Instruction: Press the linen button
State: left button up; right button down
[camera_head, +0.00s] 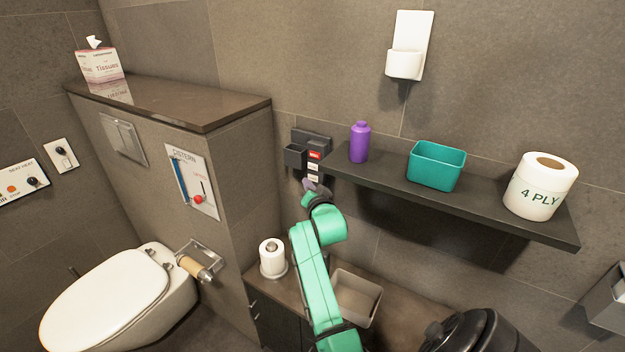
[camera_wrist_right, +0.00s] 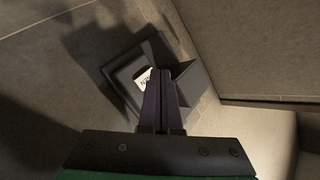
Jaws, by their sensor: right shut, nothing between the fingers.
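A dark call panel (camera_head: 311,138) is on the wall at the left end of the shelf. It carries a red label (camera_head: 314,155) and white labels (camera_head: 313,167) below it, too small to read, so I cannot tell which button is linen. My right gripper (camera_head: 311,185) is shut and empty, with its fingertips at the panel's lower end. In the wrist view the shut fingers (camera_wrist_right: 161,82) lie over the panel (camera_wrist_right: 122,74), beside a partly hidden white label (camera_wrist_right: 143,79). I cannot tell whether they touch it. My left gripper is out of view.
The dark shelf (camera_head: 478,211) holds a purple bottle (camera_head: 360,143), a teal bin (camera_head: 436,167) and a large paper roll (camera_head: 540,187). A small dark box (camera_head: 294,156) sits left of the labels. Below are a spare roll (camera_head: 272,258) and a beige tray (camera_head: 357,296).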

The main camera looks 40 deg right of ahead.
jog(key=shift+w+d, duration=0.1)
jog(key=shift+d, duration=0.3)
jog(key=shift+d, duration=0.2)
jog(key=shift+a, duration=0.15)
jog(key=shift+a+p, duration=0.45)
jog(key=shift+a, duration=0.1)
